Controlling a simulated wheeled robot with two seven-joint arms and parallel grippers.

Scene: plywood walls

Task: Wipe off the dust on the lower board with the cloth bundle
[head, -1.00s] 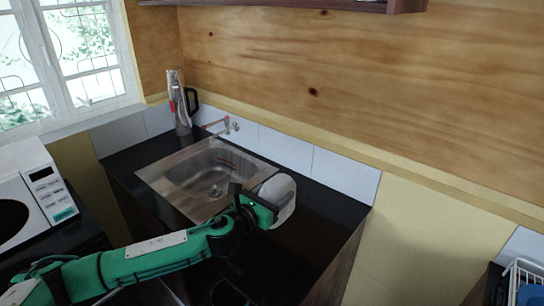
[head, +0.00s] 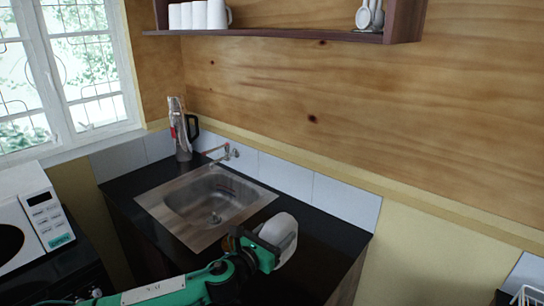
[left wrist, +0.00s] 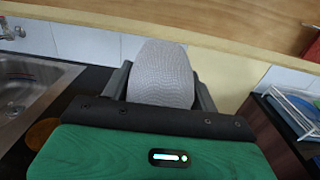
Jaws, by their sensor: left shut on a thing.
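The cloth bundle (head: 281,234) is a pale grey-white rounded pad. My left gripper (head: 262,250) is shut on it and holds it over the right part of the black counter. In the left wrist view the cloth bundle (left wrist: 161,72) stands up between the two dark fingers, with a fine woven texture. The lower board (head: 285,37) of the dark wooden wall shelf shows at the top of the head view, apart from the cloth and higher up. Its top face is seen nearly edge-on, and I cannot make out dust on it. My right gripper is not in view.
White cups (head: 200,15) and upright utensils (head: 370,16) stand on the shelf. A microwave (head: 35,215) is at the left. The wall between counter and shelf is clear.

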